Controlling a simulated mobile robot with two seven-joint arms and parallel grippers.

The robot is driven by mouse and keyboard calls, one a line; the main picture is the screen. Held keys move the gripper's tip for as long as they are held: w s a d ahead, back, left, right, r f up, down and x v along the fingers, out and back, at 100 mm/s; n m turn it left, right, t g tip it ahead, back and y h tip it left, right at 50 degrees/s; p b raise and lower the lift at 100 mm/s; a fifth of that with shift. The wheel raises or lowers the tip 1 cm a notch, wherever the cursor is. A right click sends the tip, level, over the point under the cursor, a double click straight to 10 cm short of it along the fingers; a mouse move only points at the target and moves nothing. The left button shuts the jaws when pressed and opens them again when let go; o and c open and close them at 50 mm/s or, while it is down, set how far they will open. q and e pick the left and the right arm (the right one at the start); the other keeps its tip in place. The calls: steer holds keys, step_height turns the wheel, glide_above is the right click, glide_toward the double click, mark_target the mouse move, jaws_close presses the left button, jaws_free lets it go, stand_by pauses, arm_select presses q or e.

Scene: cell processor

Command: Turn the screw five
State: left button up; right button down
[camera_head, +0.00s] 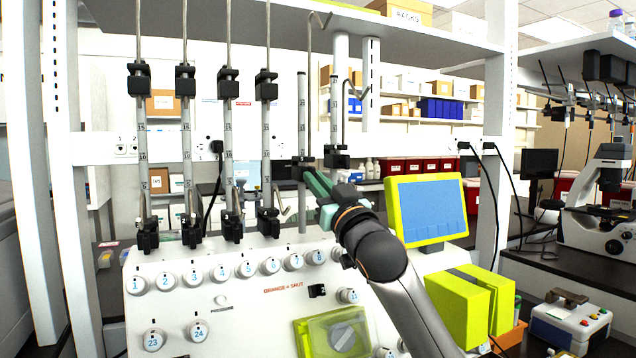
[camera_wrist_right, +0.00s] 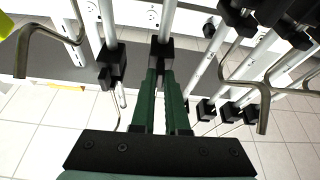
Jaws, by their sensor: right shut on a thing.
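Several upright graduated poles with black clamps stand in a row on the white cell processor (camera_head: 210,300). The fifth pole from the left (camera_head: 303,115) carries a black clamp (camera_head: 300,163), which I take to hold screw five; the screw itself cannot be made out. My right gripper (camera_head: 310,178) reaches this clamp from the right and front. In the right wrist view, its green fingers (camera_wrist_right: 161,85) are close together, with their tips at a black clamp block (camera_wrist_right: 161,52). It is shut on a part there that the fingers hide. My left gripper is not in view.
The sixth pole's black clamp (camera_head: 337,157) is close beside my right gripper. Bent metal hooks (camera_wrist_right: 45,45) hang near the poles. A yellow-framed screen (camera_head: 428,210) and yellow boxes (camera_head: 470,300) stand right of my arm. Numbered white knobs line the machine front.

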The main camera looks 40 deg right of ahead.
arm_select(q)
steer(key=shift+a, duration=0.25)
arm_select(e)
steer(key=shift+m+h, duration=0.4)
steer(key=shift+m, duration=0.3)
steer(key=c, duration=0.9)
jaws_free()
arm_select(q)
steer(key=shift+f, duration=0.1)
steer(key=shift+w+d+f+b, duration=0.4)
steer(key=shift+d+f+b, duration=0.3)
steer(key=shift+b, duration=0.75)
arm_select(e)
steer(key=shift+v, duration=6.25)
steer(key=shift+r, duration=0.1)
